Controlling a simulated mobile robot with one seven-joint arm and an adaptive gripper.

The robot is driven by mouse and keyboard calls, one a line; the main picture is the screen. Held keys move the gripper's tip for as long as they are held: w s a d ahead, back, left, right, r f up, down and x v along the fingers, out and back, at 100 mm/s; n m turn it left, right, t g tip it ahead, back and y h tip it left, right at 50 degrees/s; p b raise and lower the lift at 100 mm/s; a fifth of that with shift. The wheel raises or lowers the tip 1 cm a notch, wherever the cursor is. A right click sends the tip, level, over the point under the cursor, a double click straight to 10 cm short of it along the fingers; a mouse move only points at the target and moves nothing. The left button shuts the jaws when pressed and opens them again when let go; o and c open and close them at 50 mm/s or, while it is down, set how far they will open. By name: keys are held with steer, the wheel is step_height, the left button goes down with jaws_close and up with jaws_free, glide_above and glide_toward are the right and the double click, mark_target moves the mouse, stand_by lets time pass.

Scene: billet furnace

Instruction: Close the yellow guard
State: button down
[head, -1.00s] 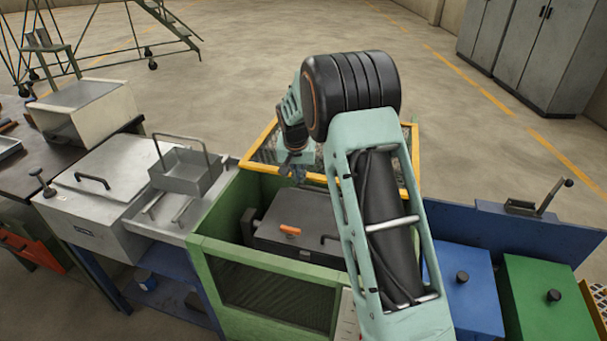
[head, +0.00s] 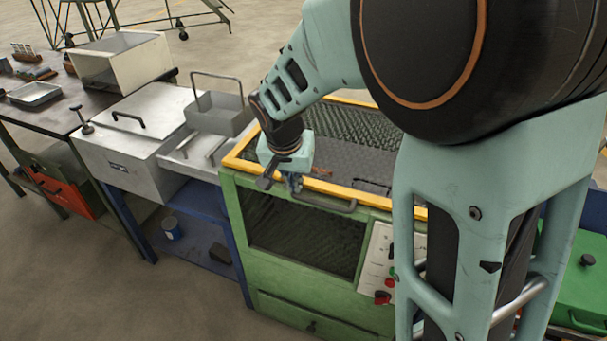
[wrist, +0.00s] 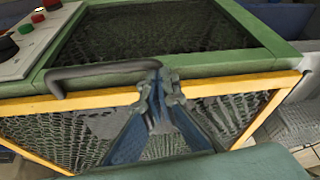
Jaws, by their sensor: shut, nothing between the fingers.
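The yellow guard (head: 240,148), a yellow frame with dark mesh, lies about flat over the top of the green machine (head: 275,278). Its front bar runs along the machine's front top edge; I cannot tell whether a small gap remains. In the wrist view the guard's yellow bar (wrist: 103,100) crosses the picture beside the green front frame. My gripper (head: 291,184) is shut and empty at the guard's front edge, near the left end of a grey bar handle (head: 328,207). The wrist view shows the closed fingertips (wrist: 158,78) at this handle's end, touching or very close.
A control panel (head: 378,262) with red and green buttons is on the machine's front right. A steel box (head: 125,150) and a wire-handled basket (head: 217,113) stand to the left. A green lidded box (head: 582,265) is at the right. Floor in front is clear.

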steer(key=shift+s+a+f, duration=0.1)
steer(key=shift+s+a, duration=0.15)
steer(key=shift+s, duration=0.3)
steer(key=shift+s+a+f, duration=0.1)
steer(key=shift+s+a, duration=0.1)
steer(key=shift+s, duration=0.3)
steer(key=shift+s, duration=0.1)
